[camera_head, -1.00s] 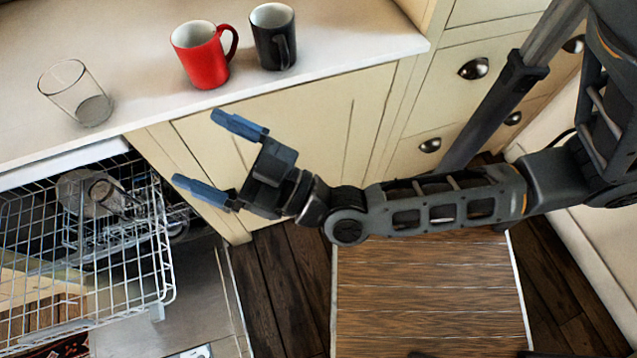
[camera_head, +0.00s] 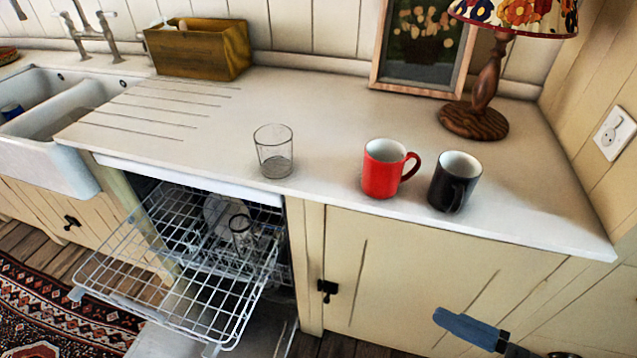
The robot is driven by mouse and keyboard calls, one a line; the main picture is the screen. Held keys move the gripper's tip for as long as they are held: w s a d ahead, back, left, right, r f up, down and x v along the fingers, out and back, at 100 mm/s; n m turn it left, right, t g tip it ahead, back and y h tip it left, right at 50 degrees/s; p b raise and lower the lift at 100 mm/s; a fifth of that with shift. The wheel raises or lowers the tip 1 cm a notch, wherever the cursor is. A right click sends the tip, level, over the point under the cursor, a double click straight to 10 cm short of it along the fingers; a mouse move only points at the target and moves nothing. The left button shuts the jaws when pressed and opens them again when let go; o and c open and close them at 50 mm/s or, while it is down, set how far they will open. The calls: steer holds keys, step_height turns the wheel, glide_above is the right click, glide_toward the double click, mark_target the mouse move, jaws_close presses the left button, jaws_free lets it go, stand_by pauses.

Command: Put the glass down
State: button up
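A clear glass (camera_head: 273,152) stands upright on the white countertop (camera_head: 330,110), near its front edge and above the open dishwasher. Another clear glass (camera_head: 241,232) is in the dishwasher rack. My gripper shows only in part at the bottom right, with one blue finger (camera_head: 470,328) in front of the cabinet door. It is apart from the glass on the counter, below and to the right of it. The other finger is out of view, and nothing is seen held by the visible finger.
A red mug (camera_head: 383,168) and a black mug (camera_head: 455,182) stand right of the glass. The dishwasher's wire rack (camera_head: 190,290) is pulled out. A wooden box (camera_head: 198,50), lamp (camera_head: 487,85) and framed picture (camera_head: 425,45) stand at the back. The counter left of the glass is clear.

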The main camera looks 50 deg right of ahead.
steer(key=w+d+f+m+t+h+b, duration=0.15)
steer(key=w+f, duration=0.25)
steer(key=w, duration=0.5)
steer(key=m+h+b, duration=0.2)
steer(key=b, duration=0.3)
glide_toward(284, 147)
steer(key=s+a+f, duration=0.1)
steer(key=a+f, duration=0.3)
steer(key=f, duration=0.2)
steer(key=shift+t+h, duration=0.45)
steer(key=shift+t, duration=0.1)
steer(key=w+d+r, duration=0.1)
steer(key=w, duration=0.1)
steer(key=w+d+r+b, duration=0.1)
steer(key=w+d+r, duration=0.1)
steer(key=w, duration=0.1)
steer(key=w+d+r, duration=0.2)
steer(key=shift+w+d, duration=0.1)
steer(key=shift+w, duration=0.25)
steer(key=shift+x, duration=1.2)
steer(key=shift+f+x, duration=0.25)
steer(key=shift+x, duration=1)
steer(key=shift+f+x, duration=0.2)
steer(key=shift+x, duration=1.05)
